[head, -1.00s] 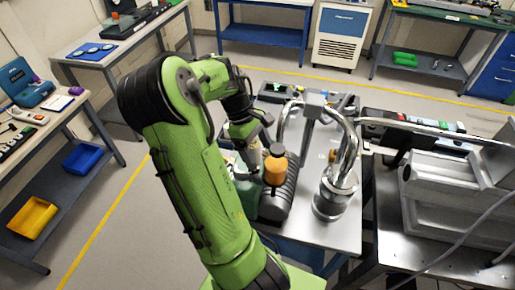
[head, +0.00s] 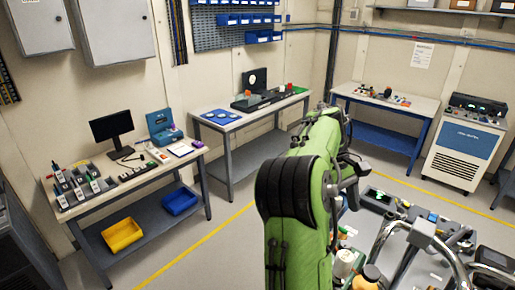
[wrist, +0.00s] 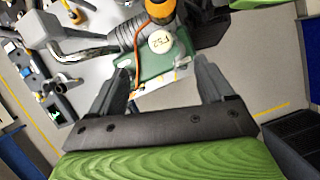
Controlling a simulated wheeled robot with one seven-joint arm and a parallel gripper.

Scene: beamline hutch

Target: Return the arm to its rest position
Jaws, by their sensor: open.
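My green arm (head: 310,190) rises from the bottom of the head view and bends away over the bench at the lower right. My gripper shows in the wrist view (wrist: 163,72), with its two dark fingers apart and nothing between them. Beyond the fingertips is a green-based pump (wrist: 150,65) with a ribbed grey body, an orange cap and a round white label. The gripper looks apart from it. In the head view my arm hides the gripper, and only the pump's orange top (head: 371,276) shows clearly.
Bent metal pipework (head: 425,235) stands on the bench close to the right of my arm. A desk with a monitor (head: 112,127) and blue and yellow bins is at left. Further tables and a chiller cabinet (head: 465,140) line the back. Open floor lies between.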

